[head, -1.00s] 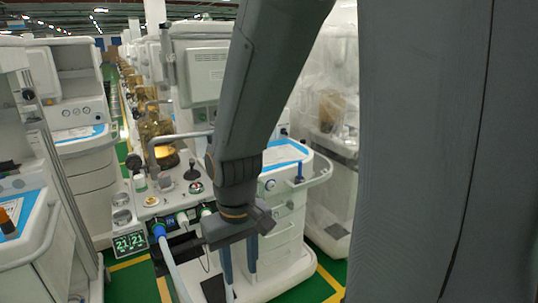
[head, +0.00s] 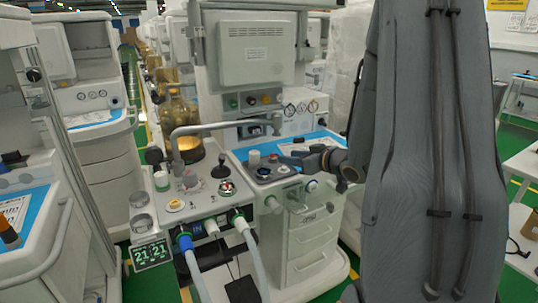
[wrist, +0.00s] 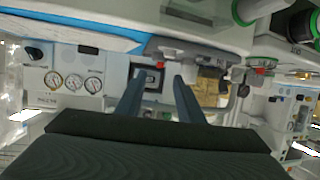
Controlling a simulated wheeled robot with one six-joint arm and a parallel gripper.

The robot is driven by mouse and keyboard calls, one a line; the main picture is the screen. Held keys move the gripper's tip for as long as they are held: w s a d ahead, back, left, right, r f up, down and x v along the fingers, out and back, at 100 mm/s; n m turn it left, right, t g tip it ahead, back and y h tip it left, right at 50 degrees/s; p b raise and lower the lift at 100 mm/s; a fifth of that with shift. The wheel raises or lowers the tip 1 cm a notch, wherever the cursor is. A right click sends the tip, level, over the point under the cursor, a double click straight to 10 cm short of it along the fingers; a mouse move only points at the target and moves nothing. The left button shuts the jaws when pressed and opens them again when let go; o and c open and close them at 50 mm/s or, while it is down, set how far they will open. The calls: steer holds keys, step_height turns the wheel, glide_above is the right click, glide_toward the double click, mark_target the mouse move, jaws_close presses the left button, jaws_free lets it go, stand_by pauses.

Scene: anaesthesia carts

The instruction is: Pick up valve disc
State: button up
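I cannot single out the valve disc with certainty. Small round parts sit on the cart's white side shelf (head: 200,205): a pale disc with a yellow centre (head: 175,205) and a dark-and-red round part (head: 227,187). My gripper (head: 288,161) reaches in from the right, over or beside this worktop, fingers toward the left. In the wrist view my gripper (wrist: 157,78) has its fingers apart with nothing visibly held; cart panels show beyond them.
A grey bent rail (head: 215,128) arches over the side shelf. A monitor (head: 257,48) stands behind the worktop. Another cart (head: 25,200) is close on the left. Green floor shows between carts.

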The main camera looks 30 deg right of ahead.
mark_target(273, 154)
steer(key=shift+w+y, duration=0.3)
steer(key=shift+w, duration=0.2)
steer(key=shift+p+x, duration=0.45)
steer(key=shift+x, duration=3)
jaws_close()
